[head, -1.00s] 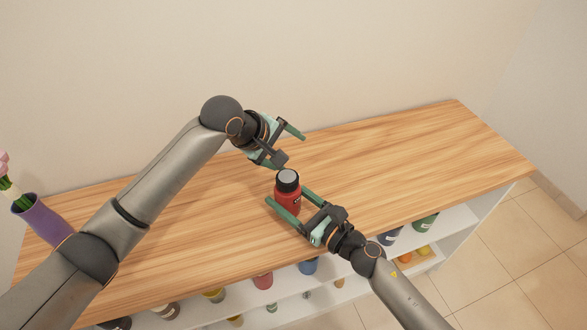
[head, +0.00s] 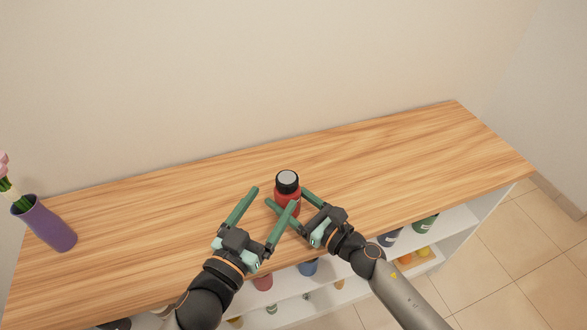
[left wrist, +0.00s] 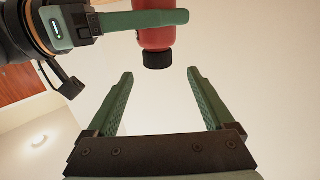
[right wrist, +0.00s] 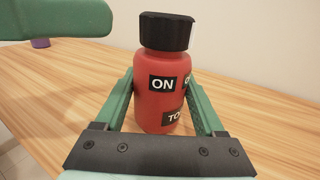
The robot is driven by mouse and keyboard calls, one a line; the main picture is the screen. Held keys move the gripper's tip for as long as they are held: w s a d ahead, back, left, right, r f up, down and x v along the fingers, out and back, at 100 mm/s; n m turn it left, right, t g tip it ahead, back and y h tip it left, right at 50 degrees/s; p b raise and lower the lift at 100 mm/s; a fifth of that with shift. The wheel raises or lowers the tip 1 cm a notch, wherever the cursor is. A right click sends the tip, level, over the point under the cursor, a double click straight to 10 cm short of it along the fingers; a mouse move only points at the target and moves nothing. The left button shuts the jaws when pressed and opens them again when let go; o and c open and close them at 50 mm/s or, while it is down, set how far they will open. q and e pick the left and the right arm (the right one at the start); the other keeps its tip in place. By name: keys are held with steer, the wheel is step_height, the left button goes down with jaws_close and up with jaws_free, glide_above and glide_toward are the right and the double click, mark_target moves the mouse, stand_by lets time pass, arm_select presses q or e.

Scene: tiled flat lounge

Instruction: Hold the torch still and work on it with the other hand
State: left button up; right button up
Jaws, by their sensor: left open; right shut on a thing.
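The torch (head: 287,181) is a red cylinder with a black cap and a grey disc on top, upright at the middle of the wooden top. In the right wrist view its red body (right wrist: 157,106) carries an "ON" label and other partly hidden labels. My right gripper (head: 286,198) is shut on its body, one finger on each side. My left gripper (head: 274,197) is open and empty just in front and left of the torch; one finger crosses in front of the body. In the left wrist view the black cap (left wrist: 158,60) shows just beyond and between the open fingers.
The wooden top (head: 400,150) is clear around and behind the torch. A purple vase (head: 45,225) with pink flowers stands at the far left. Shelves (head: 330,300) below the front edge hold several bottles. A plain wall rises behind.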

mark_target(292, 173)
arm_select(q)
steer(key=x, duration=1)
steer(key=shift+w+d+f, duration=0.15)
steer(key=shift+d+f, duration=0.05)
steer(key=shift+d, duration=0.05)
jaws_close()
steer(key=shift+m, duration=0.3)
stand_by(0.4)
